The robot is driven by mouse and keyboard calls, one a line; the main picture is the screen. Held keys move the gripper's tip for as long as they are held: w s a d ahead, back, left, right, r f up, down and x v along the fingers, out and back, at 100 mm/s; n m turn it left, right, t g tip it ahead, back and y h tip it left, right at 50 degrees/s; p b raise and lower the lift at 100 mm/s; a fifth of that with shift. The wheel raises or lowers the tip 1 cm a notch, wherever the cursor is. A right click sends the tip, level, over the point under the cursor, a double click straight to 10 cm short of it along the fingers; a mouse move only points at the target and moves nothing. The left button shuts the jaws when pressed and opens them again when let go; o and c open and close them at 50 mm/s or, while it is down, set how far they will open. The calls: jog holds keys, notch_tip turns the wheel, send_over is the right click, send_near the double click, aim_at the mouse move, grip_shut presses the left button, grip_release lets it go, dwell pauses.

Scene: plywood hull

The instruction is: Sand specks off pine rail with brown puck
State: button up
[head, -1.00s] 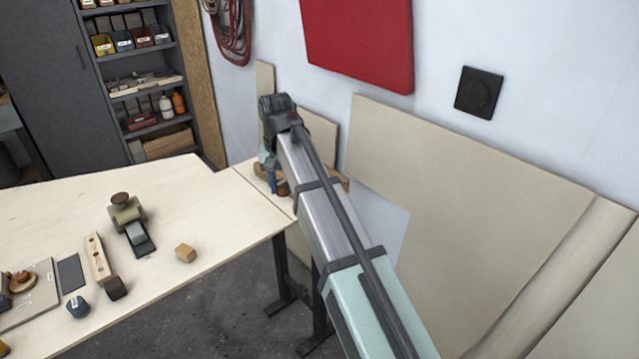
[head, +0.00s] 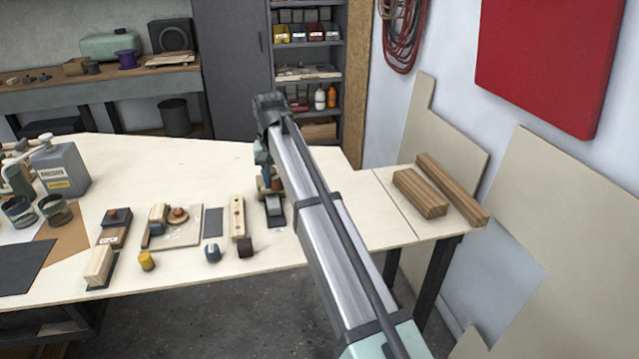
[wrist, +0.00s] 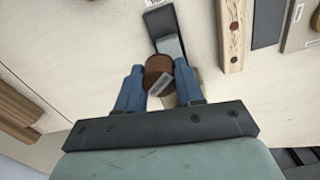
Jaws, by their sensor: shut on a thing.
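My gripper (wrist: 160,80) has its two blue fingers shut on a brown round puck (wrist: 154,68), which has a grey patch on its visible face. A pale pine rail (wrist: 232,30) with several dark red-brown specks lies on the bench to the right in the wrist view, apart from the puck. In the head view the rail (head: 238,217) is just left of my gripper (head: 270,180). The puck is over or beside a tool with a grey block on a black base (wrist: 158,22). I cannot tell whether they touch. My arm and gripper hide part of this tool.
Two brown wood blocks (head: 420,194) (head: 455,190) lie at the right end. The bench behind the tools is clear.

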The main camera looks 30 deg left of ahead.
jog(key=s+a+n, duration=0.1)
jog(key=s+a, duration=0.2)
jog(key=a, duration=0.7)
jog(key=r, duration=0.1)
send_over(237, 196)
jog(key=shift+n, duration=0.3)
jog(key=shift+s+d+f, duration=0.1)
jog(key=shift+s+f, duration=0.05)
jog(key=shift+f, duration=1.75)
jog(key=shift+s+d+f, duration=0.1)
jog(key=shift+s+f, duration=0.05)
jog(key=shift+f, duration=1.75)
jog(key=shift+s+d+f, duration=0.15)
jog(key=shift+s+d, duration=0.4)
jog(key=shift+s+d+f, duration=0.15)
jog(key=shift+s+d, duration=0.35)
jog(key=shift+c, duration=0.4)
jog(key=shift+s+d, duration=4.25)
jog(key=shift+w+a, duration=5.5)
notch_tip(237, 196, up, 3)
jog(key=shift+s+d+f, duration=0.1)
jog(key=shift+s+d, duration=0.05)
notch_tip(237, 196, up, 6)
jog(key=shift+f, duration=0.25)
